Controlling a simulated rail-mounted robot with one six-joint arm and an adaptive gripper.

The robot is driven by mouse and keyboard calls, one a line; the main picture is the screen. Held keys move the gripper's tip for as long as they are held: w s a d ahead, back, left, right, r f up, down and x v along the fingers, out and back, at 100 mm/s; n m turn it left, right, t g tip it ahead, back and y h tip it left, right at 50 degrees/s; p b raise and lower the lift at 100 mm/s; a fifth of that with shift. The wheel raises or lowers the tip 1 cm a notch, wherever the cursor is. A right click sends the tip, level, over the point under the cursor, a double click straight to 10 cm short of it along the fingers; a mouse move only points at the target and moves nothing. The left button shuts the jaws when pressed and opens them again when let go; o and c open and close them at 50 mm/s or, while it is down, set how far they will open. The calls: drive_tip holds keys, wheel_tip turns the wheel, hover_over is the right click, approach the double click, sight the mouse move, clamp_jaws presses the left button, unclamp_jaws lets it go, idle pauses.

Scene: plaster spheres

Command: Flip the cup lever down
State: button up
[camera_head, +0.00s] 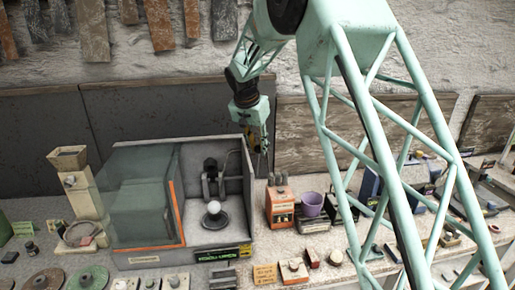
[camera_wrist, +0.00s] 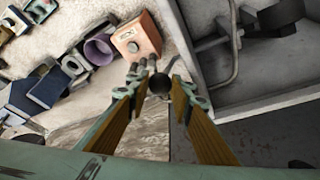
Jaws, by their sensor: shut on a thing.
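The open-fronted booth (camera_head: 248,195) stands on the bench, with a white sphere (camera_head: 213,207) on a dark round cup holder (camera_head: 216,220) inside. My gripper (camera_head: 264,148) is at the booth's upper right edge, pointing down. In the wrist view, my gripper (camera_wrist: 164,84) has its two fingers around a dark round knob (camera_wrist: 156,88), which I take to be the end of the cup lever. A short thin rod (camera_wrist: 172,64) shows beside the knob, close to the booth's side wall. The lever's pivot is not clear. In the head view the knob is too small to make out.
A glass panel (camera_head: 140,205) covers the booth's left part. A bent metal pipe (camera_wrist: 235,45) runs inside the booth. Several small items crowd the bench front.

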drive_tip(key=shift+s+f, duration=0.15)
drive_tip(key=shift+s, duration=0.1)
drive_tip(key=o, duration=0.9)
drive_tip(key=shift+v, duration=0.9)
drive_tip(key=v, duration=1)
drive_tip(key=shift+w, duration=0.1)
drive_tip(key=shift+r, duration=0.2)
